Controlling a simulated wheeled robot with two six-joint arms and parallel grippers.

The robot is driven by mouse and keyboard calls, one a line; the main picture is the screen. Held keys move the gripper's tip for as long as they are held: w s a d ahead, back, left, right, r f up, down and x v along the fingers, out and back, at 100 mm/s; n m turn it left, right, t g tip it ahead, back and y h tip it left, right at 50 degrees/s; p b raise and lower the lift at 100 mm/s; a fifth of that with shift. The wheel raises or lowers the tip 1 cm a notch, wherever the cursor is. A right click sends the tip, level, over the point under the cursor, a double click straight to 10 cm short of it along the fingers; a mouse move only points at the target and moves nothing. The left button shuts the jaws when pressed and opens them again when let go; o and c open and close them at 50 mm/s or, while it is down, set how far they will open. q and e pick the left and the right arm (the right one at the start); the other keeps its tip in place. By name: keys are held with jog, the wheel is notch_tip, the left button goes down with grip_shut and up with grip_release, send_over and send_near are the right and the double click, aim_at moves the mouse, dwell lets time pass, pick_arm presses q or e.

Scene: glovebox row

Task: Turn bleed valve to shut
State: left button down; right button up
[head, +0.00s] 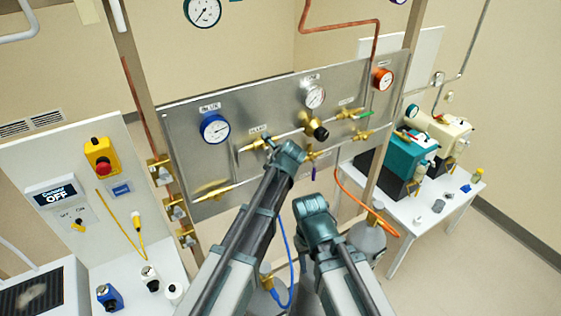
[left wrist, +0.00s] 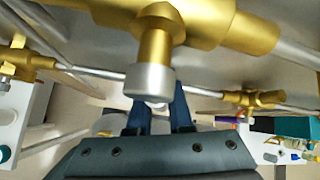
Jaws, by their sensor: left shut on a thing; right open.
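The steel panel (head: 232,110) carries brass fittings and pipes. The bleed valve (head: 257,144) is a brass fitting on the upper pipe, under a small label that is too small to read surely. In the left wrist view a brass body with a silver collar (left wrist: 152,80) fills the top middle. My left gripper (head: 270,141) is at this valve, with its dark blue fingers (left wrist: 160,115) shut on its handle. The collar hides most of the grip. The handle's angle cannot be told. My right gripper (head: 308,203) is below the panel, apart from it; its fingertips are hidden.
A blue gauge (head: 215,128) and a black knob (head: 320,131) are on the panel. A lower brass pipe (head: 213,191) runs below. An orange hose (head: 350,200) and a blue hose (head: 290,262) hang near my arms. A white table (head: 430,215) with pumps stands right.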

pick_arm(q)
jog(key=shift+s+a+f+m+y, duration=0.2)
jog(key=shift+s+a+m+y, duration=0.1)
jog(key=shift+s+a+y, duration=0.15)
jog(key=shift+s+a+m+g+y, duration=0.4)
jog(key=shift+a+g+y, duration=0.15)
jog(key=shift+g+y, duration=0.1)
pick_arm(e)
jog(key=shift+d+f, duration=0.25)
jog(key=shift+d, duration=0.1)
pick_arm(q)
jog(key=c, duration=0.8)
grip_release()
jog(key=shift+a+r, duration=0.1)
jog(key=shift+c, duration=0.2)
jog(key=shift+r, duration=0.1)
pick_arm(e)
jog(key=shift+r, duration=0.15)
